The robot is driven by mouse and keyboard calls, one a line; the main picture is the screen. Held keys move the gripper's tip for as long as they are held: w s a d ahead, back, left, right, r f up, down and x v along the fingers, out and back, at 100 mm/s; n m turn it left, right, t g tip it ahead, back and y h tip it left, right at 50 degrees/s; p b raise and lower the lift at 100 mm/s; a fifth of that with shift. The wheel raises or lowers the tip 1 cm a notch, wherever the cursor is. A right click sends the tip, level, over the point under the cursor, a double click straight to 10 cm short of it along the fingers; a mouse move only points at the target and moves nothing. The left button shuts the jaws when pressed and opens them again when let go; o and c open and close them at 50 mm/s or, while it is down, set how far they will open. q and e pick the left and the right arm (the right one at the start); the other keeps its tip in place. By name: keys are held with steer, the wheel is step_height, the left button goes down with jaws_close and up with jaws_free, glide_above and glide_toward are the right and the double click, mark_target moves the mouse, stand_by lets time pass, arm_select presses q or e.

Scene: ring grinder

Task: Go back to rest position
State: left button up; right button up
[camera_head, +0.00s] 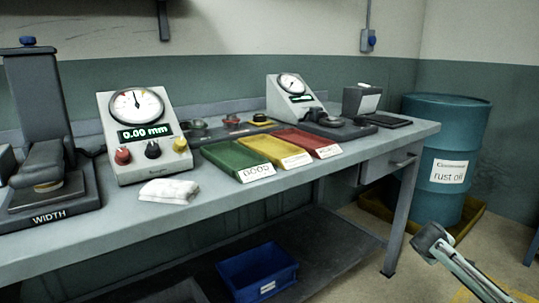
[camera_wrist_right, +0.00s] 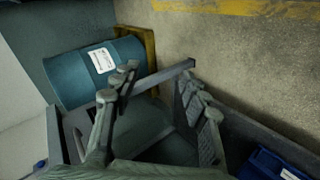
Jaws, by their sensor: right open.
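My right gripper (camera_head: 432,240) shows at the lower right of the head view, in front of the table's right end and clear of it. In the right wrist view its two fingers (camera_wrist_right: 160,80) stand apart with nothing between them. The blue rust oil drum (camera_wrist_right: 100,72) and the table lie beyond the fingers there. My left gripper is not in view.
The grey workbench (camera_head: 225,205) holds the width gauge (camera_head: 50,190), a dial display (camera_head: 140,130), a white cloth (camera_head: 168,191) and green (camera_head: 228,157), yellow (camera_head: 268,147) and red (camera_head: 305,140) trays. A blue bin (camera_head: 258,272) sits below. The rust oil drum (camera_head: 445,145) stands at right.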

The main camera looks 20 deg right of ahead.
steer(key=s+a+f+n+y, duration=0.1)
steer(key=s+a+f+y, duration=0.15)
steer(key=a+f, duration=0.45)
steer(key=s+a+f+n+y, duration=0.1)
steer(key=s+a+f, duration=0.4)
steer(key=a, duration=0.5)
arm_select(q)
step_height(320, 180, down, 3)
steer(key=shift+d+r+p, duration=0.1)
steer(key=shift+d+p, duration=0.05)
steer(key=shift+p, duration=0.45)
arm_select(e)
steer(key=s+a+f+y, duration=0.1)
steer(key=s+a+f, duration=0.2)
steer(key=a, duration=0.4)
steer(key=s+a+f+y, duration=0.2)
steer(key=s+a+f, duration=0.1)
steer(key=s+a, duration=0.2)
steer(key=s+a+f+m+y, duration=0.1)
steer(key=s+a+f, duration=0.2)
steer(key=a, duration=0.6)
steer(key=shift+s+a+g+y, duration=0.25)
steer(key=shift+s+g+y, duration=0.15)
steer(key=shift+s, duration=0.7)
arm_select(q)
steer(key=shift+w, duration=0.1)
